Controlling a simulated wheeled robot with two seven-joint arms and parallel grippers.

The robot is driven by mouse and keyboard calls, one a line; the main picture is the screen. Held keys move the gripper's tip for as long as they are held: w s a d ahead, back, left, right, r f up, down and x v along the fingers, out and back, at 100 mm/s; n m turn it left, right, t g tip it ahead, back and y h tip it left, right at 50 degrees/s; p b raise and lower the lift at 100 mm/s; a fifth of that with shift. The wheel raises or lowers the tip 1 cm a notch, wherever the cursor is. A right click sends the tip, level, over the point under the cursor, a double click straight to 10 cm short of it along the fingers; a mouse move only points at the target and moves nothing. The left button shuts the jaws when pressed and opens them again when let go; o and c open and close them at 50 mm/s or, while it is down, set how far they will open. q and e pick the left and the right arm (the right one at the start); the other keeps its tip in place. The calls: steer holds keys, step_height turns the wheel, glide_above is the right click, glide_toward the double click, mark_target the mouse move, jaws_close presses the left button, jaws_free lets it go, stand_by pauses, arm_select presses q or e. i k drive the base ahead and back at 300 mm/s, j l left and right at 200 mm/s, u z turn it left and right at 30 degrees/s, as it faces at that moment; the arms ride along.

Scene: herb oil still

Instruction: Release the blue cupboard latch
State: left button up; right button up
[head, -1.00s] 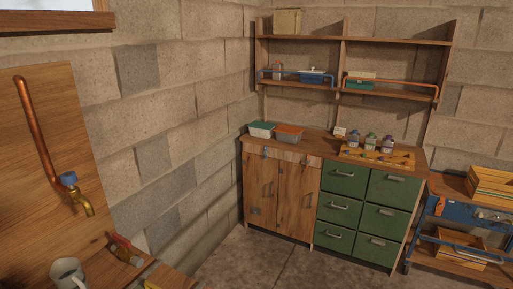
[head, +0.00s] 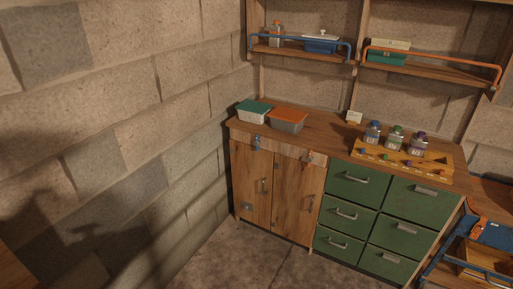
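The blue cupboard latch (head: 257,142) is a small blue piece at the top of the left door of the wooden cupboard (head: 256,184). An orange-red latch (head: 308,157) sits at the top of the right door. Both doors look shut, each with a dark vertical handle. A small grey plate shows low on the left door. The latch is too small to tell its exact position. Neither of my grippers is in view.
Green drawers (head: 356,188) stand right of the cupboard. Two lidded boxes (head: 288,120), several jars (head: 395,138) and a wooden rack are on the worktop. A blue cart (head: 490,232) stands at the right. The floor (head: 255,264) before the cupboard looks clear.

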mark_target(258, 142)
steer(key=i+l, duration=0.1)
steer(key=l, duration=0.15)
steer(key=i+l, duration=0.1)
steer(key=l, duration=0.15)
steer(key=i+l, duration=0.25)
steer(key=i, duration=0.15)
steer(key=i+l, duration=0.25)
steer(key=i, duration=0.15)
steer(key=i+l+u, duration=0.1)
steer(key=i, duration=0.35)
steer(key=l, duration=0.15)
